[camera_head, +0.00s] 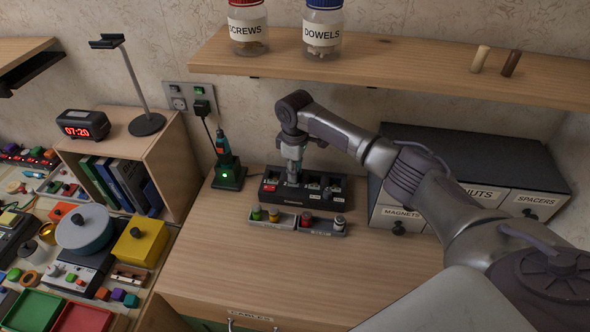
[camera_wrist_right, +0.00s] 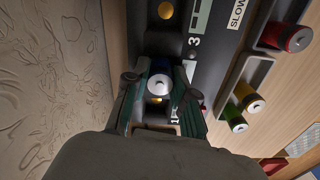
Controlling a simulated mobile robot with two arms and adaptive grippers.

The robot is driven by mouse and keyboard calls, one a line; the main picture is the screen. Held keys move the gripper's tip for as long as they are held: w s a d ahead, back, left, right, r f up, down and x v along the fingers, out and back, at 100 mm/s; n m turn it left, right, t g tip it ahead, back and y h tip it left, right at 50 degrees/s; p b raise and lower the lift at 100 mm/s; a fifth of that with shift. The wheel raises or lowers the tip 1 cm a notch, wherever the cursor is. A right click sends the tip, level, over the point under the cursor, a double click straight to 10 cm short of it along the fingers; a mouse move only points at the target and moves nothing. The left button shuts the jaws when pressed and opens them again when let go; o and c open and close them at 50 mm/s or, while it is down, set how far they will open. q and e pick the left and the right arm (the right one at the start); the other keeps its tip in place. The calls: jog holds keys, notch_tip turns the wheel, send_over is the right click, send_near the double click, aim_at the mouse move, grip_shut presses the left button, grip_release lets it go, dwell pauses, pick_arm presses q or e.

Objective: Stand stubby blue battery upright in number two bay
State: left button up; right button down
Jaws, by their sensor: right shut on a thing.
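The stubby blue battery (camera_wrist_right: 160,84) shows its silver end between the fingers of my right gripper (camera_wrist_right: 159,95) in the wrist view. The gripper is shut on it. In the head view my right gripper (camera_head: 293,172) points down over the left part of the black charger (camera_head: 310,203). In the wrist view the battery is end-on to the camera, in line with the charger's row of bays, beside the bay marked 3 (camera_wrist_right: 194,41). The number two bay is hidden under the battery and fingers. I cannot tell whether the battery touches its floor. My left gripper is not in view.
Grey trays (camera_head: 284,228) with several batteries, green, yellow and red ones among them, stand in front of the charger. A drawer cabinet (camera_head: 475,190) stands to the right, and a green-lit tool stand (camera_head: 228,176) to the left. A shelf (camera_head: 400,65) hangs above. The front of the desk is clear.

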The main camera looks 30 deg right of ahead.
jog(key=shift+s+f, duration=0.2)
jog(key=shift+f, duration=0.2)
jog(key=c, duration=1.1)
grip_release()
jog(key=shift+f, duration=0.1)
jog(key=shift+o, duration=0.8)
jog(key=shift+f, duration=0.15)
jog(key=shift+w, duration=0.1)
jog(key=shift+r, duration=0.4)
notch_tip(320, 180, up, 8)
jog(key=shift+w+r+b, duration=0.15)
jog(key=shift+r+b, duration=0.05)
jog(key=shift+b, duration=0.5)
